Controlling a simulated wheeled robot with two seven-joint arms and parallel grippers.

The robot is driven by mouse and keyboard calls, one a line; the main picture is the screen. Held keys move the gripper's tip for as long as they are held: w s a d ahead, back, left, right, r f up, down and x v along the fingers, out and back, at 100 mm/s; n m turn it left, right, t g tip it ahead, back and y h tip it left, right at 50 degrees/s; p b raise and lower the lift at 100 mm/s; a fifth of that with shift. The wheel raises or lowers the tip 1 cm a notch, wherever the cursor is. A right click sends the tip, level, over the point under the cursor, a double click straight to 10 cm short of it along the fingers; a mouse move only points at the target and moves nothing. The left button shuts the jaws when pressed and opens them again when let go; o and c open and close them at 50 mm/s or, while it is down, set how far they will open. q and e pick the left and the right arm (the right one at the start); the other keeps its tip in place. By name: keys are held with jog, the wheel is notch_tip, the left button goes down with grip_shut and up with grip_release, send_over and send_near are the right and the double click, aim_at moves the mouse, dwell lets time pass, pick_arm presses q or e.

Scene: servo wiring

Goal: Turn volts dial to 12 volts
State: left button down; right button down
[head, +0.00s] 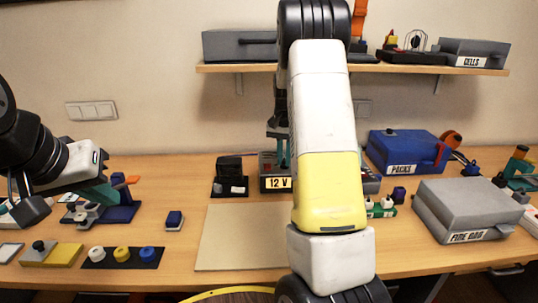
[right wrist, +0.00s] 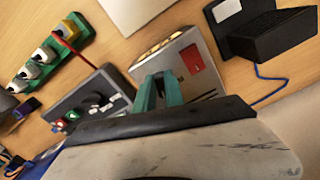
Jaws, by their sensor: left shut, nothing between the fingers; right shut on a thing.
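The grey power box (head: 264,184) stands on the table behind the tan mat and has a "12 V" label (head: 278,183) on its front. The right wrist view shows its top with a red switch (right wrist: 191,58). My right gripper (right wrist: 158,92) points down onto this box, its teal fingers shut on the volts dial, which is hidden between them. In the head view my right arm covers part of the box. My left gripper (head: 103,193) is shut and empty, over the left part of the table.
A dark dial panel (right wrist: 90,105) stands beside the power box. A black holder (head: 230,178) is to its left, with a blue wire. The tan mat (head: 240,235) is bare. Blue (head: 400,150) and grey (head: 465,205) boxes stand at right.

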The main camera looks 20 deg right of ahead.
aim_at(284, 161)
dwell(0.4)
jog(key=c, duration=1.4)
grip_release()
jog(key=shift+c, duration=0.2)
notch_tip(284, 161, up, 8)
jog(key=shift+f, duration=0.25)
jog(key=shift+r, duration=0.2)
